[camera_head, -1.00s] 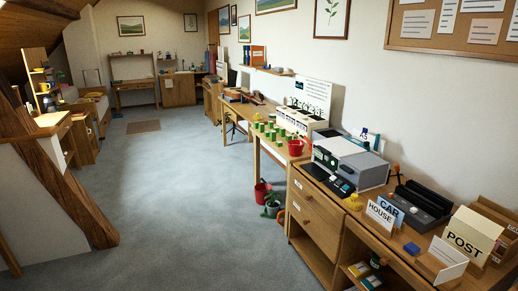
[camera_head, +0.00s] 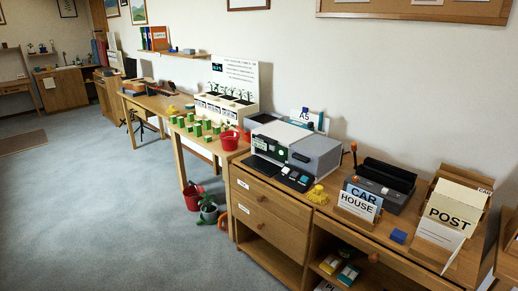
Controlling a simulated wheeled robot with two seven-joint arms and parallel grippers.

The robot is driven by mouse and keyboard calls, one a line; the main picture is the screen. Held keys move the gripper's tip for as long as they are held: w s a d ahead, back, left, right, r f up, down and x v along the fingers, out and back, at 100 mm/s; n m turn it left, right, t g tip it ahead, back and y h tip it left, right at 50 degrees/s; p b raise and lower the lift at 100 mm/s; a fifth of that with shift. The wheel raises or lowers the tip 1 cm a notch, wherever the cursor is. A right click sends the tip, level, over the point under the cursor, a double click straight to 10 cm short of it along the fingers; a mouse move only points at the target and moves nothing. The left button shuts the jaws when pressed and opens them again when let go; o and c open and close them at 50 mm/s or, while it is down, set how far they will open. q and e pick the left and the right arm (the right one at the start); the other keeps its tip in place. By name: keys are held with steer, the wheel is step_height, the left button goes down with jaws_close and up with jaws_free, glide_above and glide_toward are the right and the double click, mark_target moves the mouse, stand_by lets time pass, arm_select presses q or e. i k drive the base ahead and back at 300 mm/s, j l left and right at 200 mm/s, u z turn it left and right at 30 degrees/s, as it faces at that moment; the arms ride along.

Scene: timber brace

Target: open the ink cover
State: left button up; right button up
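A grey and white boxy machine, which looks like a printer (camera_head: 296,148), stands on the wooden desk along the right wall. A dark panel with buttons (camera_head: 282,174) sits at its front. I cannot make out which part is the ink cover from here; the machine's top looks closed. Neither of my grippers shows in the head view.
The carpet (camera_head: 110,220) left of the desk is clear.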

mark_target(316, 154)
steer(key=i+l+u, duration=0.1)
steer(key=i, duration=0.45)
steer(key=i+l, duration=0.3)
steer(key=i, duration=0.2)
steer(key=i+l+u, duration=0.15)
steer(key=i, duration=0.4)
